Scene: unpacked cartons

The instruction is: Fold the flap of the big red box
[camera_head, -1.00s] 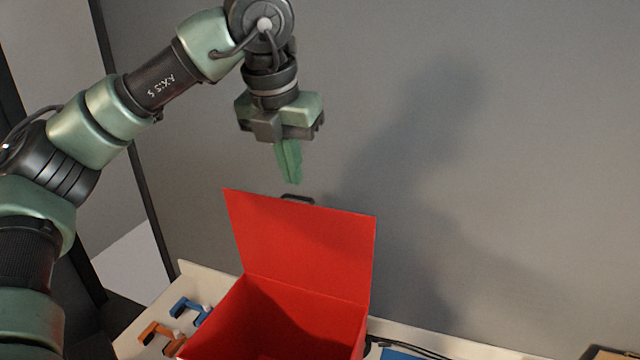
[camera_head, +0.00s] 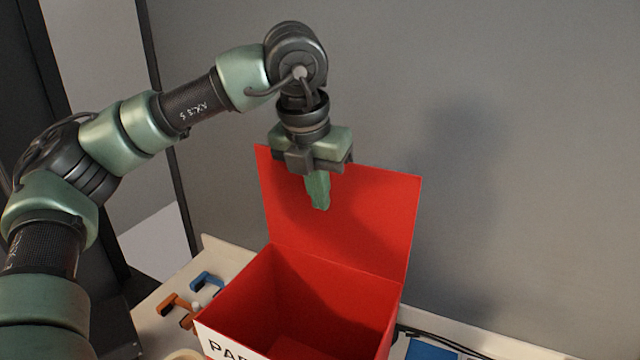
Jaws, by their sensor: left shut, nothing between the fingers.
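The big red box (camera_head: 235,308) stands open on a pale table, with dark lettering on a white band at its front. Its back flap (camera_head: 380,215) stands upright, leaning slightly back. The inside that shows looks empty. My left gripper (camera_head: 319,205) points down with its green fingers shut and empty. In the picture it overlaps the upper part of the flap, in front of its inner face. I cannot tell whether the fingers touch the flap. My right gripper is not in view.
An orange clamp-like tool (camera_head: 174,304) and a blue one (camera_head: 207,281) lie on the table (camera_head: 222,250) left of the box. Black cables (camera_head: 440,340) and a blue flat item (camera_head: 428,350) lie to the right. A grey wall (camera_head: 530,150) stands behind.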

